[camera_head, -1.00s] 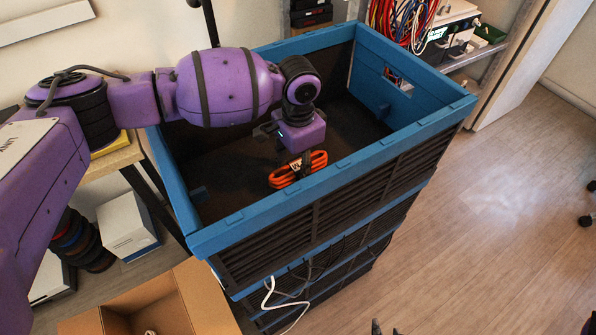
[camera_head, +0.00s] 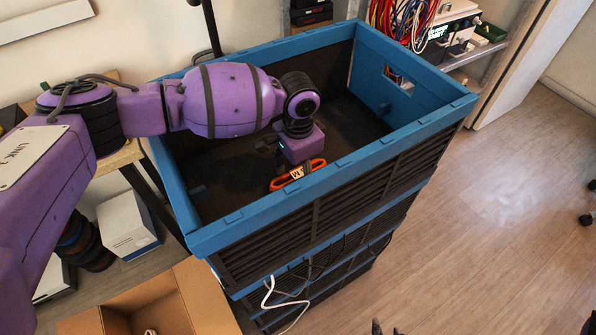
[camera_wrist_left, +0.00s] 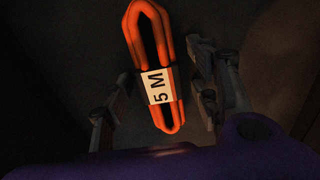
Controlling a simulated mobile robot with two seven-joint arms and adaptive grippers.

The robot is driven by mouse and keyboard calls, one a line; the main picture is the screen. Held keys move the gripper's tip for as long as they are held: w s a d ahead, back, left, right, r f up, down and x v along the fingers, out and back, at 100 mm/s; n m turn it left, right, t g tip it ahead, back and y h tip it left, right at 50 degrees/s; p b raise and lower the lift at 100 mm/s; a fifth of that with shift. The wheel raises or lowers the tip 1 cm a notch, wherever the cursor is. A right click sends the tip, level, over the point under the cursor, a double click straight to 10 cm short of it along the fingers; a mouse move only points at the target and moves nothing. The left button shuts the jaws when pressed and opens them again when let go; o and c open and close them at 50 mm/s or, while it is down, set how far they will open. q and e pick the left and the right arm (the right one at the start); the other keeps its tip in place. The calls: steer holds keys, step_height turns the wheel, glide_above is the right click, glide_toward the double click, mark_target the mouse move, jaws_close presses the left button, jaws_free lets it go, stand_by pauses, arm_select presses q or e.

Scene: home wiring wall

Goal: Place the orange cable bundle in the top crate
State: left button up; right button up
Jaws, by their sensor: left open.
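The orange cable bundle (camera_head: 283,182) is inside the top crate (camera_head: 330,187), a blue-rimmed bin with dark slatted sides. It is close behind the crate's front wall, and the rim hides its lower part. In the left wrist view the bundle (camera_wrist_left: 158,88) is a long loop with a white "5 M" label. My left gripper (camera_head: 299,163) reaches down into the crate above the bundle. Its fingers stand open on both sides of the bundle, with gaps visible. Dark tips at the bottom edge of the head view look like my right gripper (camera_head: 386,329).
More blue-rimmed crates are stacked below the top one. An open cardboard box (camera_head: 150,305) stands at the front left, with a white box (camera_head: 127,225) behind it. A shelf with coloured cables (camera_head: 405,22) is at the back right.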

mark_target(298, 172)
arm_select(q)
step_height(298, 172, up, 12)
steer(key=shift+r+p, duration=0.25)
steer(key=shift+p, duration=0.1)
stand_by(0.6)
